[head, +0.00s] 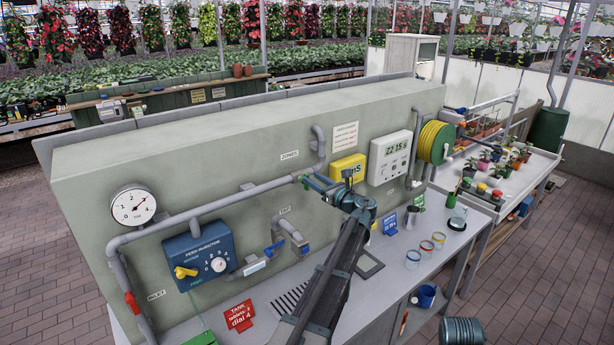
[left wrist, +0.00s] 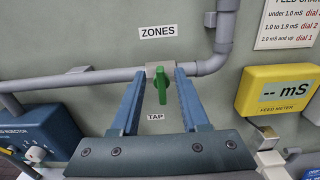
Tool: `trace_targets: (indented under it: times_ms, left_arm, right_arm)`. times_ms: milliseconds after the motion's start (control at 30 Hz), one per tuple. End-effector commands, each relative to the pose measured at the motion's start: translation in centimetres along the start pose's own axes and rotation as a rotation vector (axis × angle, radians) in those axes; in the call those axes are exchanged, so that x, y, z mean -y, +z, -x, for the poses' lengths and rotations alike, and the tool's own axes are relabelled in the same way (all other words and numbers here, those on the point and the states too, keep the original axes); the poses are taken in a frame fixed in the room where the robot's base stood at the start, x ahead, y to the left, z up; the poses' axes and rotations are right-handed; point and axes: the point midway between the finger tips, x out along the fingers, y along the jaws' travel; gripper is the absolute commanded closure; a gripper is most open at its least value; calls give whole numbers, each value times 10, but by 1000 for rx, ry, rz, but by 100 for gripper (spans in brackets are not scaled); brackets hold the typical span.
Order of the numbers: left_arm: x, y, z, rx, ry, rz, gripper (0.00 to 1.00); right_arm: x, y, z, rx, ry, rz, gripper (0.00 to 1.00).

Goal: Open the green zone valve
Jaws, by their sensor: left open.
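The green zone valve (left wrist: 160,84) sits on the grey pipe under the ZONES label in the left wrist view. Its handle hangs down, across the line of the horizontal pipe. My left gripper (left wrist: 160,74) is open, with one blue finger on each side of the handle and a visible gap to it. In the head view the left gripper (head: 315,184) reaches to the pipe at the panel, and a bit of the green valve (head: 305,181) shows beside its fingertips. Most of the valve is hidden there. My right gripper is not in view.
The yellow feed meter (head: 347,168) is close to the right of the gripper. The TAP (head: 290,236) and blue feed injector (head: 200,256) are lower left. A grey pipe (left wrist: 226,30) rises right of the valve. The bench (head: 400,285) holds jars and signs.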

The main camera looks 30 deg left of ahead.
Motion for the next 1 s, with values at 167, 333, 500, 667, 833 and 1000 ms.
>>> trace_targets:
  times_ms: [167,333,500,667,833,1000]
  left_arm:
    - [1,0,-28,0,1,0,55]
    - [0,0,-40,0,1,1,55]
    - [0,0,-43,0,0,1,55]
    - [0,0,-43,0,0,1,55]
    - [0,0,-43,0,0,1,78]
    - [0,0,-43,0,0,1,100]
  right_arm:
    - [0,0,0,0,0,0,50]
    - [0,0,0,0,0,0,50]
    - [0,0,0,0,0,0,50]
    - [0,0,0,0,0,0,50]
    - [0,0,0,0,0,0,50]
    - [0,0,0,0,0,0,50]
